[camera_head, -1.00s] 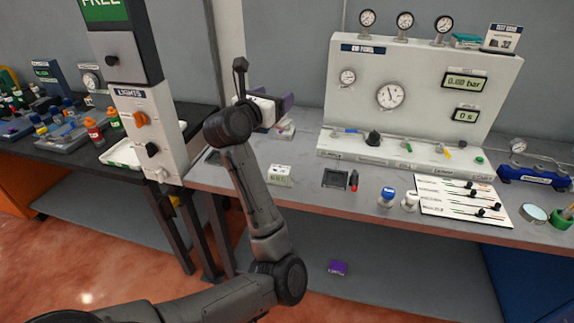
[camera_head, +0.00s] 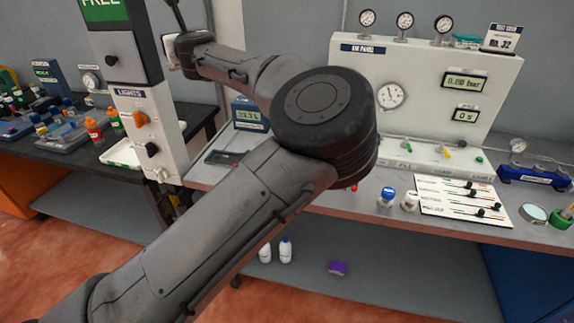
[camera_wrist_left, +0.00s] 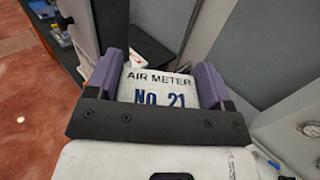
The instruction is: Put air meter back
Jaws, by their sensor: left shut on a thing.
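The air meter (camera_wrist_left: 158,88) is a white block marked "AIR METER No. 21". In the left wrist view it sits between the two purple fingers of my left gripper (camera_wrist_left: 160,72), which is shut on it. In the head view my left wrist is raised at the upper left, beside the tall lights column (camera_head: 148,135). There the fingers and the meter are mostly hidden. My right gripper is not in view.
My left arm crosses the middle, hiding part of the gauge panel (camera_head: 430,60) and bench (camera_head: 330,205). A blue display box (camera_head: 250,114) and dark tray (camera_head: 226,157) sit near the column.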

